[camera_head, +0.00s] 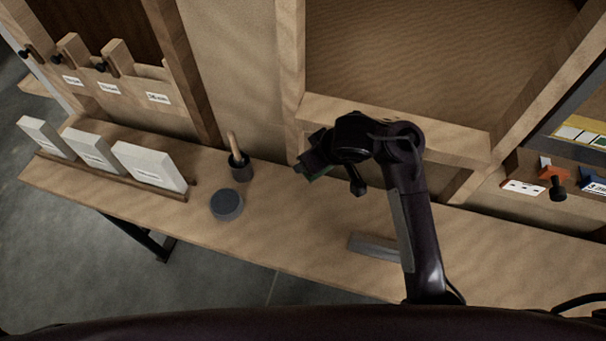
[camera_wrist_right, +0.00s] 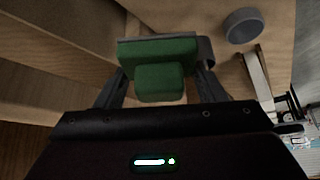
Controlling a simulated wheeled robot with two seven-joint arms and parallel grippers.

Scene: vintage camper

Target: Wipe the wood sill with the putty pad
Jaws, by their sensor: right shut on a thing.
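My right gripper (camera_head: 312,158) is shut on a green block-shaped pad (camera_wrist_right: 160,68), held by its raised grip between the two fingers. In the head view only a small dark green part of the pad (camera_head: 319,173) shows below the gripper. The wood sill (camera_head: 440,132) is the pale ledge along the bottom of the large framed opening. The gripper and pad are near its left end, in front of it. I cannot tell whether the pad touches any wood. My left gripper is not in view.
On the bench (camera_head: 290,225) stand a dark cup with a wooden handle (camera_head: 241,170) and a round grey tin (camera_head: 227,204). A grey flat bar (camera_head: 374,246) lies beneath my right arm. White boxes (camera_head: 150,166) stand at the left. Coloured items (camera_head: 553,172) are at the right.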

